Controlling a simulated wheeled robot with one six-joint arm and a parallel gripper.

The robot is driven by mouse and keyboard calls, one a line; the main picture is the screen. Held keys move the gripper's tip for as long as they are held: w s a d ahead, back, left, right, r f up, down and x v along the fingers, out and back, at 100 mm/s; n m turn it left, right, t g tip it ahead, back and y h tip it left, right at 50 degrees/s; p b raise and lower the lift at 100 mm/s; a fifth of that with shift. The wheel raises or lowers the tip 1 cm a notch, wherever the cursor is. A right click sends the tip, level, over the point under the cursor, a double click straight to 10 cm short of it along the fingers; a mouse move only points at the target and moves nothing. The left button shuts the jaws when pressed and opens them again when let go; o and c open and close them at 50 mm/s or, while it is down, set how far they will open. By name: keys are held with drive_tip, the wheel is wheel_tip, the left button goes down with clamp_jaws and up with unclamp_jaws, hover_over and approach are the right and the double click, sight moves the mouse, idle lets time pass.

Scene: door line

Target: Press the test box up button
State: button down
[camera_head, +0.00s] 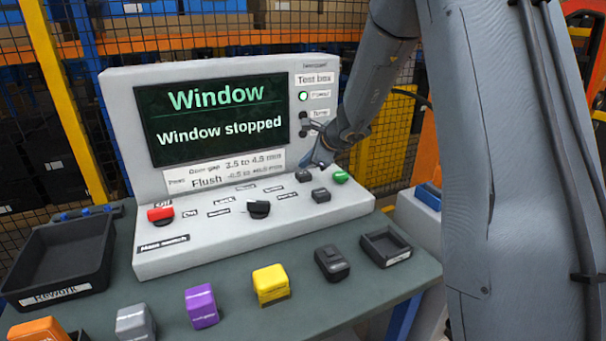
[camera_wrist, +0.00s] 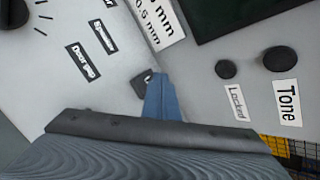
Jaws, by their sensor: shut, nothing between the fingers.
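The test box (camera_head: 118,112) is a pale grey console with a screen reading "Window stopped". Two small black buttons, the rear one (camera_head: 303,176) and the front one (camera_head: 321,195), sit on its sloped panel near the right end. Their small labels are too blurred to tell which is up. My gripper (camera_head: 316,160) is shut and empty, its blue fingers pointing down just above the rear black button. In the wrist view my gripper (camera_wrist: 157,80) partly covers a black button (camera_wrist: 142,84). I cannot tell whether the fingertips touch it.
A red button (camera_head: 160,214), black knob (camera_head: 259,209) and green button (camera_head: 340,177) share the panel. The upright face has dark knobs (camera_wrist: 226,69) close to my gripper. Coloured blocks, a rework tray (camera_head: 60,262) and a small tray (camera_head: 386,247) stand on the bench.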

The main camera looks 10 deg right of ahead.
drive_tip(key=shift+f, duration=0.1)
idle(0.6)
drive_tip(key=shift+f+b, duration=0.35)
drive_tip(key=shift+b, duration=0.35)
drive_tip(key=shift+f+b, duration=0.5)
drive_tip(key=shift+b, duration=0.1)
idle(0.7)
drive_tip(key=shift+r, duration=0.15)
drive_tip(key=shift+r+p, duration=0.75)
drive_tip(key=shift+r, duration=0.05)
drive_tip(key=shift+r+p, duration=2.3)
drive_tip(key=shift+r, duration=0.2)
wheel_tip(320, 180, up, 8)
drive_tip(key=p, duration=0.8)
hover_over(306, 174)
drive_tip(key=shift+s+r, duration=0.1)
drive_tip(key=shift+r, duration=0.1)
